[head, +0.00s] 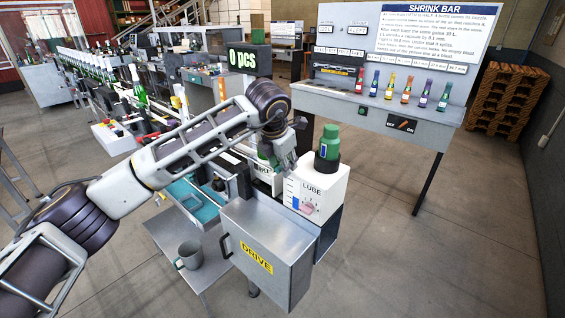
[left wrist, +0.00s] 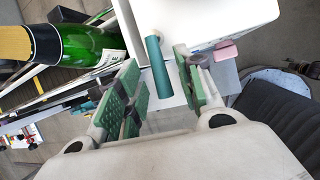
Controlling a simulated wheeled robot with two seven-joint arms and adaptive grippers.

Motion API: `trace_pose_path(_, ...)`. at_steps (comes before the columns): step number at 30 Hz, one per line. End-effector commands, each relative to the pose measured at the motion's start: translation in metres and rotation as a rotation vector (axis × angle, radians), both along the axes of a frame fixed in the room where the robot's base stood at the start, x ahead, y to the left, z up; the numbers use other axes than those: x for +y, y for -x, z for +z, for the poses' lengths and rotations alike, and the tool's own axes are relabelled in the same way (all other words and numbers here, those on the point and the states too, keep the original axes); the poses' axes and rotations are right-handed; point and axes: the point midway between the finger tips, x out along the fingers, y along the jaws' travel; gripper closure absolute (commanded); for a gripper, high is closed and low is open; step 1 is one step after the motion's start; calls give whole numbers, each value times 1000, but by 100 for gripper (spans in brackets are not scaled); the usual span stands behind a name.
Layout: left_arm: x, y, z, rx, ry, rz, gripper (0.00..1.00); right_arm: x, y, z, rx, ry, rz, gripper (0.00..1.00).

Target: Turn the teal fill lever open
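The teal fill lever (left wrist: 160,66) is a short teal rod beside a white box in the left wrist view. I cannot make it out in the head view, where my arm and gripper cover that area. My left gripper (head: 286,160) is beside the white LUBE box (head: 319,187). In the left wrist view the left gripper (left wrist: 157,82) is open, its green-padded fingers on either side of the lever with gaps showing. I cannot tell how deep the lever sits between them. My right gripper is in neither view.
The DRIVE cabinet (head: 263,250) and a grey mug (head: 189,255) are in front.

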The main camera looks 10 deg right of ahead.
Motion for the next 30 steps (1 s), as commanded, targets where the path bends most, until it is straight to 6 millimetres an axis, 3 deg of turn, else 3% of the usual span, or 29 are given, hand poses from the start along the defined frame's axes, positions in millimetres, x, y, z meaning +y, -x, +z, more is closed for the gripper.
trace_pose_path(4, 0, 0, 0, 1, -1, 0, 64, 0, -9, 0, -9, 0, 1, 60)
trace_pose_path(14, 3, 5, 13, 0, -1, 1, 64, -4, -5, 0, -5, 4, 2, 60)
trace_pose_path(30, 17, 34, 82, -2, -1, 0, 64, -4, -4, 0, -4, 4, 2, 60)
